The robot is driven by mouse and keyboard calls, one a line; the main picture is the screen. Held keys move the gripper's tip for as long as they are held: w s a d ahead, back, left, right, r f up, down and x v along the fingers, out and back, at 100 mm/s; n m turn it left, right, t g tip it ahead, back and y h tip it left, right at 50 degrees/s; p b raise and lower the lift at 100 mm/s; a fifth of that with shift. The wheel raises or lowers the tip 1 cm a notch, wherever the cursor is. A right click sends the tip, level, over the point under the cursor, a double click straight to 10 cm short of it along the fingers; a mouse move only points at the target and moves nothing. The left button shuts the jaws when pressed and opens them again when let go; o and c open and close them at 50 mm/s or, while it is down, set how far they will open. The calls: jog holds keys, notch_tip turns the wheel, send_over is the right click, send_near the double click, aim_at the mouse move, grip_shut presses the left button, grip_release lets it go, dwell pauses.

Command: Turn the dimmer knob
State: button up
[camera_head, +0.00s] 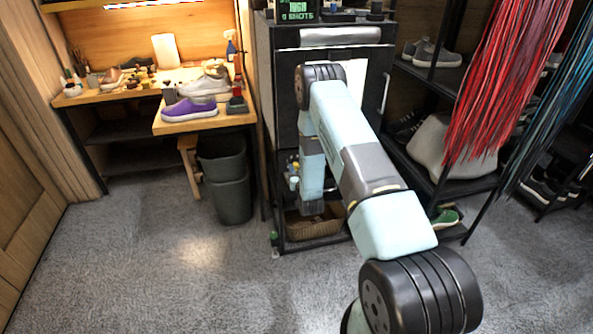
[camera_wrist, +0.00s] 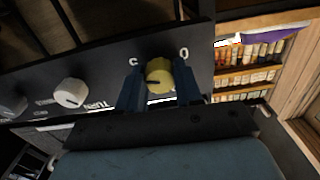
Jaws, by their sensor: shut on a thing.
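The knob between my fingers is yellowish (camera_wrist: 158,76) and sits on a dark panel with light markings, seen in the wrist view. My gripper (camera_wrist: 159,88) is shut on this knob, with one dark blue finger on each side of it. Two whitish knobs are on the same panel to the left: a nearer one (camera_wrist: 71,93) and one at the picture's left edge (camera_wrist: 11,104). Lettering that reads like "TURN" is beside the nearer one. In the head view my arm reaches to the dark cabinet (camera_head: 284,85), and my gripper and the held knob cannot be made out there.
A wooden workbench (camera_head: 190,123) with a purple sneaker (camera_head: 190,109) stands left of the cabinet, with a dark bin (camera_head: 232,190) below. A shelf rack (camera_head: 445,82) with shoes and hanging red laces (camera_head: 500,75) is on the right. The carpet (camera_head: 150,250) in front is clear.

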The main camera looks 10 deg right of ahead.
jog(key=n, duration=0.4)
jog(key=shift+a, duration=0.1)
jog(key=shift+n, duration=1.7)
jog(key=o, duration=1)
jog(key=shift+s, duration=0.1)
jog(key=s, duration=1.3)
jog(key=shift+s, duration=0.3)
